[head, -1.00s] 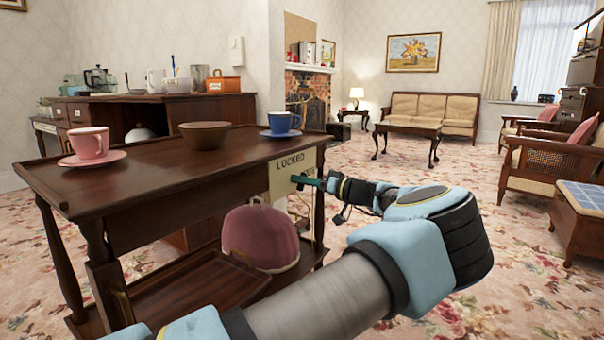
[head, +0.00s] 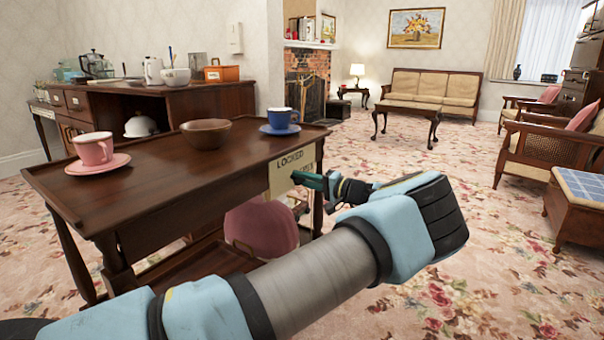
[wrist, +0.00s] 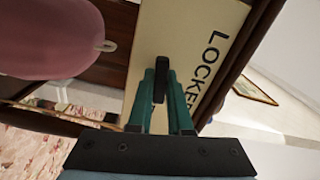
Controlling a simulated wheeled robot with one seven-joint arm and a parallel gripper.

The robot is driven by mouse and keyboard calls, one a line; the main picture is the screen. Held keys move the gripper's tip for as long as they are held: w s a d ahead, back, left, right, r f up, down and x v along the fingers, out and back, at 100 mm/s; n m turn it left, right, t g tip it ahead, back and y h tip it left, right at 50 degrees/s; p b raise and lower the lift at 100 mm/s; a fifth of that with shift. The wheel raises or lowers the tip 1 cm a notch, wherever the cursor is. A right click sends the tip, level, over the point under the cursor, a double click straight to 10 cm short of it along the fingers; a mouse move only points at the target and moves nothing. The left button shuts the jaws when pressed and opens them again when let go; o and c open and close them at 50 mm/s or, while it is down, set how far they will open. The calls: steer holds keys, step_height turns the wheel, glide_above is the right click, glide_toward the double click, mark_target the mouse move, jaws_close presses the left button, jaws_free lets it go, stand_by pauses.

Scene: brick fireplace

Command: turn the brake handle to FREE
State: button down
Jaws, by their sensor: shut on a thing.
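The cream plate (head: 284,187) is on the right end of the dark wooden trolley (head: 160,190) and reads LOCKED at its top. Lower lettering is mostly covered by my gripper. My gripper (head: 304,179), with green fingers, is at the plate. In the wrist view, the gripper (wrist: 162,100) is shut on a dark upright handle (wrist: 162,68) in front of the plate (wrist: 190,45), whose word LOCKED shows to the right of the handle. The handle is hidden by the fingers in the head view, and I cannot read a FREE mark.
The trolley top carries a pink cup (head: 93,149) on a saucer, a brown bowl (head: 206,133) and a blue cup (head: 279,118) on a saucer. A maroon dome (head: 262,228) sits on its lower shelf. Carpet (head: 430,190) is open to the right.

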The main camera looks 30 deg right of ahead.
steer(key=shift+m+p, duration=0.3)
steer(key=shift+m, duration=0.4)
steer(key=shift+f, duration=0.1)
steer(key=c, duration=0.8)
jaws_free()
steer(key=shift+c, duration=0.2)
steer(key=shift+s+d, duration=0.1)
steer(key=v, duration=1)
steer(key=shift+s+p, duration=0.3)
steer(key=shift+p, duration=0.15)
steer(key=shift+d, duration=0.1)
